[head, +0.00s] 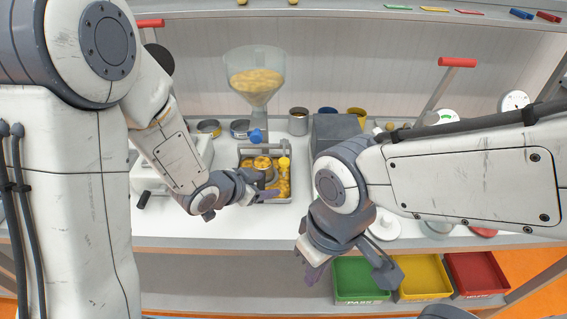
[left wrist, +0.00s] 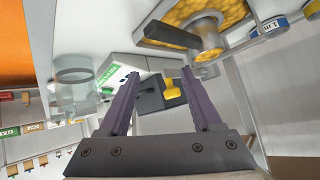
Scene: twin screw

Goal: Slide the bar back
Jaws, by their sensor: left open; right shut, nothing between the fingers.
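My left gripper (head: 262,187) is open at the front of a grey-framed unit (head: 290,190) with yellow pellets inside. In the left wrist view its two purple fingers (left wrist: 162,103) stand apart with nothing gripped. Beyond them is a dark grey block (left wrist: 148,101) with a yellow handle (left wrist: 172,88). A dark bar (left wrist: 172,35) crosses in front of the yellow pellets (left wrist: 205,22) at the top of that view. I cannot tell for sure which part is the task's bar. My right gripper (head: 318,272) is shut and empty, in front of the table edge, apart from the unit.
A clear hopper (head: 256,75) of pellets stands above the unit, with a blue valve (head: 257,137) below it. Cans (head: 298,121) stand behind. A lever with a red grip (head: 457,62) rises at right. Green (head: 361,278), yellow (head: 423,276) and red (head: 475,272) bins sit below the table.

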